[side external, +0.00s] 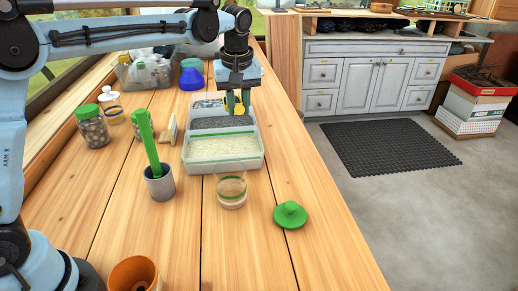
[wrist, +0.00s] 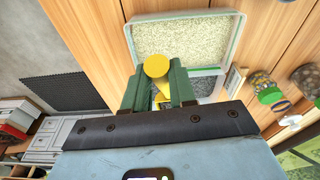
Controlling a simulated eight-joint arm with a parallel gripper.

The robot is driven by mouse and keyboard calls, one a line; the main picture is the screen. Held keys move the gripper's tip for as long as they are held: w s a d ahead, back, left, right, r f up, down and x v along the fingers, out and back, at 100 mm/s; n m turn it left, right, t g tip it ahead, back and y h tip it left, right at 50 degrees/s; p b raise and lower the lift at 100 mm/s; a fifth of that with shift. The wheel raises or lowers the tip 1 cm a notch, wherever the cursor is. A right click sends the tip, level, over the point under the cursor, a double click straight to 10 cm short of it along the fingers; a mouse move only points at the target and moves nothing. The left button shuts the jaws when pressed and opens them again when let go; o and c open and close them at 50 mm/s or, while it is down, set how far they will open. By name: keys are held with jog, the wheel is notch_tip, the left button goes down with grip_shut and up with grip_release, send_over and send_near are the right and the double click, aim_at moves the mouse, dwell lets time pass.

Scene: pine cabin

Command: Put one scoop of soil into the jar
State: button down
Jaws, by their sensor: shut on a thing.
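My gripper (side external: 237,104) is shut on a yellow scoop (side external: 239,113), over the dark middle compartment of a divided tray (side external: 262,163). In the wrist view the scoop (wrist: 156,66) shows between the green fingers of my gripper (wrist: 157,88). Whether the scoop holds anything or touches the fill is unclear. Dark soil-like fill (side external: 215,123) lies in the middle compartment, partly hidden by my gripper. The front compartment has pale grain (side external: 222,149); the back one has grey material (side external: 206,104). An open clear jar (side external: 231,191) stands in front of the tray, seemingly empty.
A green lid (side external: 290,215) lies right of the jar, near the table edge. A grey cup (side external: 159,184) with a green-handled tool (side external: 147,140) stands left. An orange pot (side external: 134,273) is in front.

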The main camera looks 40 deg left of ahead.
jog(key=s+d+n, duration=0.3)
jog(key=s+d, duration=1.4)
jog(key=d, duration=0.3)
jog(key=w+a+r+g+h, duration=0.5)
jog(key=w+a+r+h, duration=0.1)
jog(key=a+r+h, duration=0.4)
jog(key=shift+w+a+r+h, duration=0.15)
jog(key=shift+a+r+h, duration=0.3)
jog(key=shift+a, duration=0.85)
dwell(0.6)
jog(key=shift+r, duration=0.1)
dwell(0.6)
